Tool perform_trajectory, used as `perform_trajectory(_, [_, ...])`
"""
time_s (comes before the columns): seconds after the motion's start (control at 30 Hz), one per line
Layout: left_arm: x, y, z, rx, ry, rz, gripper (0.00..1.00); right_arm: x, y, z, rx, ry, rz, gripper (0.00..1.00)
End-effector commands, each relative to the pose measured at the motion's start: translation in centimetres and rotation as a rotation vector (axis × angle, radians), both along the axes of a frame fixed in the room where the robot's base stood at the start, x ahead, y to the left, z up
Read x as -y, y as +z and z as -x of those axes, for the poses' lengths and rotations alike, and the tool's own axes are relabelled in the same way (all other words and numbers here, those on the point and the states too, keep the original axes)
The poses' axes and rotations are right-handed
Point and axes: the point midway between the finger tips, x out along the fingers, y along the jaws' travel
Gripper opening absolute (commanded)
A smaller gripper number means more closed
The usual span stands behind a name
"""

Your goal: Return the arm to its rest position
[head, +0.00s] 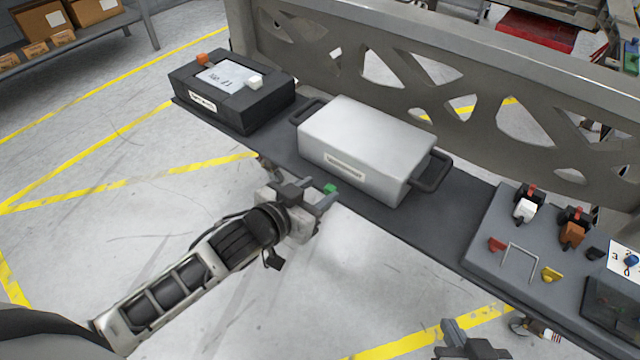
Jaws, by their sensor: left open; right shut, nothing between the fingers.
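My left arm reaches in from the lower left. Its gripper (322,198) is open, in front of the dark shelf's front edge and below the white box. A small green piece shows at its fingertips; I cannot tell whether it belongs to the gripper. My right gripper (462,338) shows only in part at the bottom edge, dark, shut and empty, in front of the grey panel.
A white box (365,142) with dark side handles sits mid-shelf (455,212). A black case (238,100) stands at its left end. A grey panel (490,225) with connectors is at right. A metal frame (400,75) runs behind.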

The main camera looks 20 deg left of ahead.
Motion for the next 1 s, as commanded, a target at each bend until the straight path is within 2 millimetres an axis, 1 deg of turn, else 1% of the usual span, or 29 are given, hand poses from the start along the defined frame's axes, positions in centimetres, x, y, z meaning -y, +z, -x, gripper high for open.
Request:
perform_trajectory(0.03, [-0.1, 0.6, 0.3, -0.001, 0.000, 0.000, 0.44, 0.0, 0.8, 0.0, 0.000, -0.001, -0.001, 0.00])
perform_trajectory(0.2, [-0.3, 1.1, 0.9, -0.001, 0.000, 0.000, 0.44, 0.0, 1.4, 0.0, 0.000, -0.001, -0.001, 0.00])
perform_trajectory(0.7, [-0.3, 1.0, 1.0, 0.000, 0.000, 0.000, 0.44, 0.0, 1.3, 0.0, 0.000, -0.001, -0.001, 0.00])
perform_trajectory(0.77, [-0.3, 0.7, 1.3, -0.007, 0.001, 0.002, 0.44, 0.0, 1.3, 0.0, -0.001, -0.001, 0.001, 0.00])
perform_trajectory(0.87, [0.0, -1.2, 3.4, -0.056, 0.016, 0.003, 0.44, 0.2, 0.6, 0.1, -0.008, 0.000, 0.011, 0.00])
perform_trajectory(0.97, [0.2, -4.2, 7.3, -0.141, 0.042, -0.003, 0.44, 0.4, -0.4, 0.2, -0.018, 0.000, 0.031, 0.00])
perform_trajectory(1.0, [0.2, -5.3, 8.9, -0.176, 0.055, -0.010, 0.44, 0.6, -0.9, 0.3, -0.021, 0.001, 0.039, 0.00])
